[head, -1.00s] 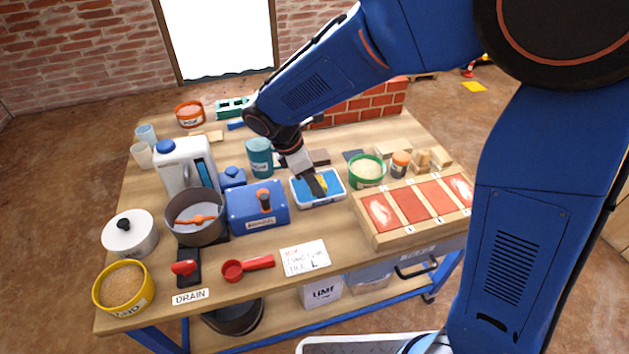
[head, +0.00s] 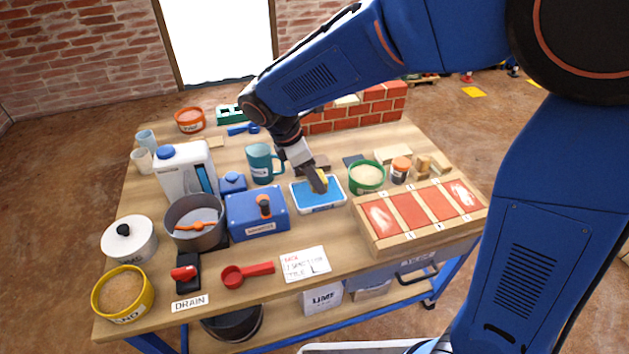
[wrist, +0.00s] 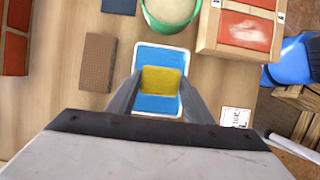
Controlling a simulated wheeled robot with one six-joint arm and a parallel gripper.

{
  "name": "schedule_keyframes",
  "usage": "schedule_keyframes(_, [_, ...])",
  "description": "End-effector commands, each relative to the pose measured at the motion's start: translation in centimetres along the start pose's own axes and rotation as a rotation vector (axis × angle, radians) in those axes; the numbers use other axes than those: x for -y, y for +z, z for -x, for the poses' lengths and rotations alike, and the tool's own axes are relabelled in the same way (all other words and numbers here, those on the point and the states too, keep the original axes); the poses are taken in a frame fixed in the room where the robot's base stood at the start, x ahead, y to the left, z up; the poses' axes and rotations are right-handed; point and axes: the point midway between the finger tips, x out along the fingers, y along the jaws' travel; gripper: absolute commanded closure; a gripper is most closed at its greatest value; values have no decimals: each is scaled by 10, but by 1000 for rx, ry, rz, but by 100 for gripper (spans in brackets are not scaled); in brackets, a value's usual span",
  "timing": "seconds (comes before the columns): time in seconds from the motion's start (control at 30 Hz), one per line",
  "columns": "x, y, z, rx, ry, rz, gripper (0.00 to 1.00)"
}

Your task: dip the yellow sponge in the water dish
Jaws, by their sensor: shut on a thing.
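The yellow sponge (wrist: 161,81) is held between the two fingers of my gripper (wrist: 160,95) in the wrist view. It also shows in the head view (head: 322,183) at the fingertips. The water dish (head: 333,206) is a white-rimmed tray with blue inside. It also shows in the wrist view (wrist: 173,50), below the sponge. My gripper (head: 318,184) is shut on the sponge over the dish. I cannot tell whether the sponge touches the water.
A green tub of pale powder (head: 367,178) stands right of the dish. A blue machine (head: 257,213) stands to its left. A wooden frame with red tiles (head: 412,216) lies front right. A teal mug (head: 263,164) and a brick wall (head: 362,112) stand behind.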

Motion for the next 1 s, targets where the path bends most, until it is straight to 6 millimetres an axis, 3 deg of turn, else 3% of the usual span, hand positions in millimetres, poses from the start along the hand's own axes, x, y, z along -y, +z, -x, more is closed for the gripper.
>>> schedule_keyframes(0.43, [0,10,25,-1,1,-1,72])
schedule_keyframes(1.0, [0,11,27,0,0,0,72])
